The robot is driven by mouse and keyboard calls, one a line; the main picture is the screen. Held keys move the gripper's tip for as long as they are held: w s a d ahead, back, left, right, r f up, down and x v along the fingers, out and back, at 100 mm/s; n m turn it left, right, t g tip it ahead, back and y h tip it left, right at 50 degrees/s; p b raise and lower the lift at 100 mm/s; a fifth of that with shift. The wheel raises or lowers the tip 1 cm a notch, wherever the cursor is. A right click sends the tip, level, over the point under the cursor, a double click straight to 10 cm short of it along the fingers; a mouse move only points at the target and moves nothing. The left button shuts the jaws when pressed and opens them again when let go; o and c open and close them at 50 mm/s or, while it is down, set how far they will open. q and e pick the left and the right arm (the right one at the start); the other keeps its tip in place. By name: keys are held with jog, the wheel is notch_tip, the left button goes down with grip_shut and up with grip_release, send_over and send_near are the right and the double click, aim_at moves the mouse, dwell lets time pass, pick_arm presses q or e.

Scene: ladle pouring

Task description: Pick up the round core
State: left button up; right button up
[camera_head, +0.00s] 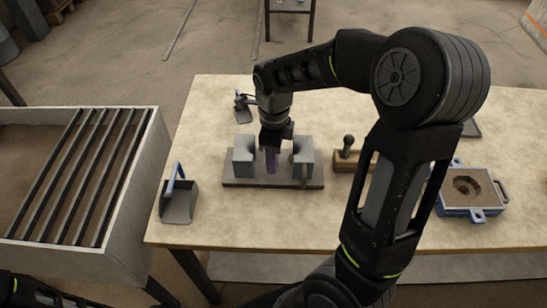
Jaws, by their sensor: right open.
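The round core (271,166) appears as a purplish upright piece between two grey blocks (243,156) on a dark base plate (273,184), near the middle of the table. My right gripper (272,151) points down over it from above, open, with its fingers around or close beside the core's upper part. I cannot tell whether the fingers touch it. The gripper partly hides the core. A dark piece of my left arm shows at the bottom left corner, but its gripper is not visible.
A blue-handled scoop (179,201) lies at the table's front left. A wooden tool with a knob (350,160) sits right of the blocks. A blue-framed sand mould (469,188) stands at the right. A slatted bin (120,190) is left of the table (215,225).

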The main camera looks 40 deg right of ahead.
jog(key=shift+c, duration=0.5)
jog(key=c, duration=0.8)
jog(key=shift+r, duration=0.1)
jog(key=shift+c, duration=0.2)
notch_tip(320, 180, up, 10)
jog(key=shift+f, duration=0.1)
